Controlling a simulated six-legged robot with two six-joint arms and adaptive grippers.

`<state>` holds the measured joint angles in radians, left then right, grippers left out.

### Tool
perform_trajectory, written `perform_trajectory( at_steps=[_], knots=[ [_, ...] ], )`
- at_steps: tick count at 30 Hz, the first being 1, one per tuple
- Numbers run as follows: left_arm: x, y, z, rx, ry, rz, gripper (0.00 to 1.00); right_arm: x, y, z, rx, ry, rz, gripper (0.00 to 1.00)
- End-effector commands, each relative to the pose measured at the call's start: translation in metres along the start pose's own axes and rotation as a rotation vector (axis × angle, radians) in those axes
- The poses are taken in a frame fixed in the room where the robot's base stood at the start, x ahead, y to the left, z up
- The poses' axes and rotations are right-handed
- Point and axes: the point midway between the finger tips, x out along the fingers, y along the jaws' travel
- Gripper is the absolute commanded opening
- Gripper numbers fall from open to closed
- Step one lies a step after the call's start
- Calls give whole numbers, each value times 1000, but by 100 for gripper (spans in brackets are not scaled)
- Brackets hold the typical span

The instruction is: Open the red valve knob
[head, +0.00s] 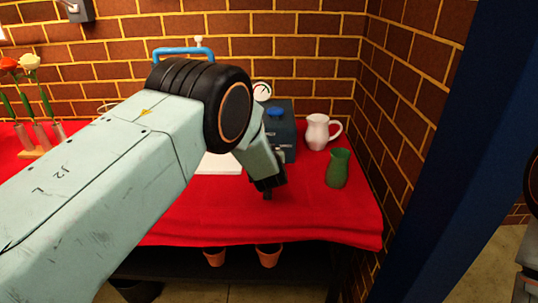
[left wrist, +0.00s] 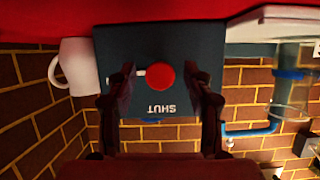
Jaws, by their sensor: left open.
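The red valve knob (left wrist: 161,75) is a round red disc on the dark blue front of a box (left wrist: 190,45). A small white mark sits at the knob's left, and the word SHUT appears upside down near it. My left gripper (left wrist: 164,82) is open, with its two dark fingers on either side of the knob in view, apart from it. In the head view the blue box (head: 287,140) stands on the red-covered table, partly behind my left gripper (head: 268,188), and the red knob is hidden there.
A white pitcher (head: 318,132) and a green vase (head: 338,168) stand right of the box. A gauge (head: 262,92) and blue pipe (head: 183,52) are at the back. Flowers (head: 30,62) stand at far left. The red cloth's (head: 215,215) front is clear.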

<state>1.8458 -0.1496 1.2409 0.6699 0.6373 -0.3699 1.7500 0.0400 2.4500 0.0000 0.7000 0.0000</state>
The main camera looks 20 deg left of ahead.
Motion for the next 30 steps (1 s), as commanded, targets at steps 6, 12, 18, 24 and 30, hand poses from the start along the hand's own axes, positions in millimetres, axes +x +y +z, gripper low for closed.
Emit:
perform_trajectory(
  at_steps=[6, 12, 18, 24, 30],
  knots=[
    [-10, 1, -1, 2, 0, 1, 52, 0, 0, 0, 0, 0, 0, 40],
    [-34, 0, -1, 3, 0, 1, 52, 0, 0, 0, 0, 0, 0, 40],
    [-63, 0, -1, 4, 1, 1, 52, 0, 0, 0, 0, 0, 0, 40],
    [-93, 0, -1, 3, 1, 1, 52, 0, 0, 0, 0, 0, 0, 40],
    [-114, 1, 0, 1, 0, 1, 52, 0, 0, 0, 0, 0, 0, 40]
  ],
)
